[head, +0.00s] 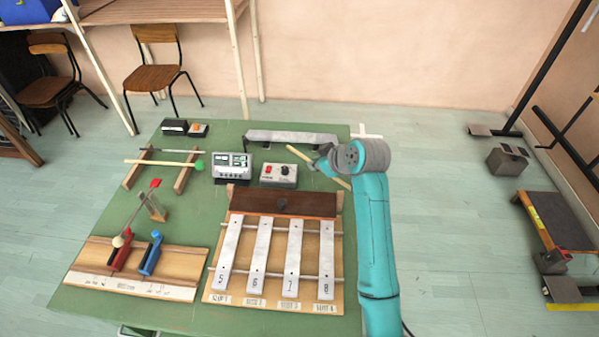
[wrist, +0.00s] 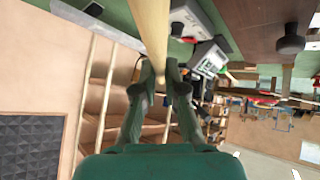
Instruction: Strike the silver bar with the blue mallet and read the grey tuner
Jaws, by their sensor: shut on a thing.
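My gripper (head: 322,164) is shut on a pale wooden stick (head: 300,154) above the back right of the green table. In the wrist view the stick (wrist: 150,25) runs between the fingertips (wrist: 159,72). No mallet head shows on it; its right end passes behind my arm. Silver bars numbered 5 to 8 (head: 260,255) lie on a wooden frame in front. A separate silver-grey bar (head: 290,137) stands at the table's back, beyond the gripper. The grey tuner (head: 233,167) stands left of the gripper; its readout is too small to read. A blue holder (head: 151,254) at front left looks empty.
A green-headed mallet (head: 165,163) lies on a rack at left. A box with red and black knobs (head: 278,174) and a dark brown block (head: 285,201) stand between tuner and bars.

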